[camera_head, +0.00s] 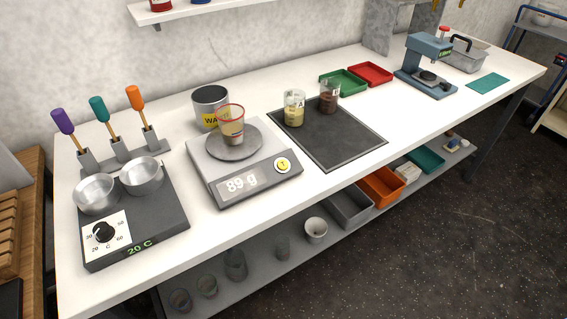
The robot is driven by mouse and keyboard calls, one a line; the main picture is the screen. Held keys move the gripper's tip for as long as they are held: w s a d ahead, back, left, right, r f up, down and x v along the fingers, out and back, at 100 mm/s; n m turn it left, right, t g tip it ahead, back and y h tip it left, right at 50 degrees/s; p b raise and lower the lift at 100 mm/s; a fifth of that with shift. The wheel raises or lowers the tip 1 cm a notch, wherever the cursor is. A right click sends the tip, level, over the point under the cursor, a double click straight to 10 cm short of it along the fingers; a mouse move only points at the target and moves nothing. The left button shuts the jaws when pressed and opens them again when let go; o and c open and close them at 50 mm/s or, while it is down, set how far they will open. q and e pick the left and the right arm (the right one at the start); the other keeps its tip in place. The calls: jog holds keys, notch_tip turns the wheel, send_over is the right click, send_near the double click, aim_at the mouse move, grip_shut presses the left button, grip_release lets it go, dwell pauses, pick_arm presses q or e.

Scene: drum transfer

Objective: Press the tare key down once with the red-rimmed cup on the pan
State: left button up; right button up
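The red-rimmed cup (230,125) stands upright on the round grey pan (247,152) of the scale (208,177). The cup is clear and seems to hold something brownish low down. The scale's display (241,184) reads 89 g. The tare key (283,165) is a round yellow-ringed button with a white centre on the scale's front face, right of the display. I cannot tell how far the key is pressed. Neither of my grippers shows in the head view.
A black mat (345,146) right of the scale bears two cups (293,110) (329,97). A hotplate (176,211) with two metal bowls stands left. The bench front by the scale is clear.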

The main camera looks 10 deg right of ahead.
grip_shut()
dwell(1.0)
